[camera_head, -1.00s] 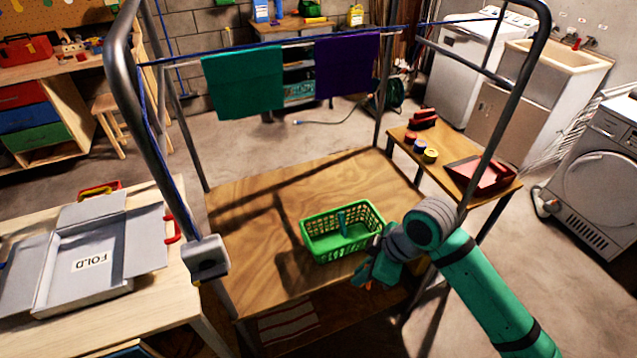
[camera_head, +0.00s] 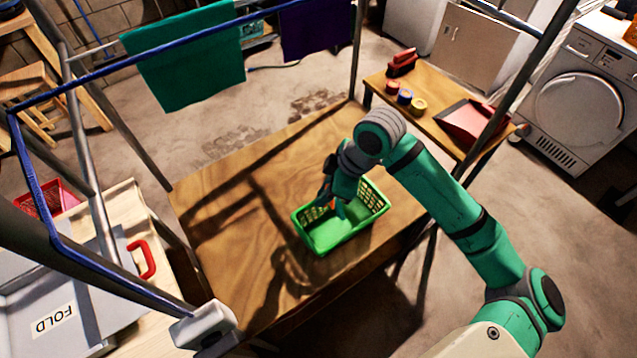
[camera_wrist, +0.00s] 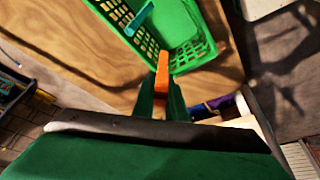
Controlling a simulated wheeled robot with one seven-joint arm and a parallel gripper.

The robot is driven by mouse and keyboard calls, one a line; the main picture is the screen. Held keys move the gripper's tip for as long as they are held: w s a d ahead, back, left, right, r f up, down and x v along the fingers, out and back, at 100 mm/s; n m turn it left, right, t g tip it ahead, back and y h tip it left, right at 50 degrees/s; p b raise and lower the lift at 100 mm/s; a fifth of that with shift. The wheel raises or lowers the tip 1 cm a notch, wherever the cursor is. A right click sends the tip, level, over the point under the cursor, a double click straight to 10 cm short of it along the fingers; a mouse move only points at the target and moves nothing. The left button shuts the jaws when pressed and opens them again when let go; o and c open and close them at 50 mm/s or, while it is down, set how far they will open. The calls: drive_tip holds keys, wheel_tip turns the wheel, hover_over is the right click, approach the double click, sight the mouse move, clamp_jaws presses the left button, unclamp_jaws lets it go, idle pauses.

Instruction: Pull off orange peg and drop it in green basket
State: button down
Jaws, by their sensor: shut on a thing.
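The green basket (camera_head: 318,242) stands on the wooden tabletop, and it also shows at the top of the wrist view (camera_wrist: 203,47). My gripper (camera_head: 333,196) is over the basket's far side in the head view, partly hiding it. In the wrist view my gripper (camera_wrist: 161,98) is shut on the orange peg (camera_wrist: 162,70), which sticks out beyond the fingertips. The peg's tip overlaps the basket's rim there; I cannot tell its height above it. A teal peg (camera_wrist: 139,18) lies in the basket. Only a speck of orange shows in the head view.
A blue line and metal frame cross the left, with a green cloth (camera_head: 185,60) and a purple cloth (camera_head: 315,28) hanging. A side table (camera_head: 440,108) holds tape rolls and a red dustpan. A folding board (camera_head: 60,305) lies at left. The tabletop around the basket is clear.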

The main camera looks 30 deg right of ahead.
drive_tip(key=shift+f, duration=6.6)
drive_tip(key=shift+s, duration=0.1)
drive_tip(key=c, duration=1.7)
unclamp_jaws()
drive_tip(key=v, duration=1)
drive_tip(key=shift+s+d+r, duration=0.1)
drive_tip(key=shift+r, duration=0.25)
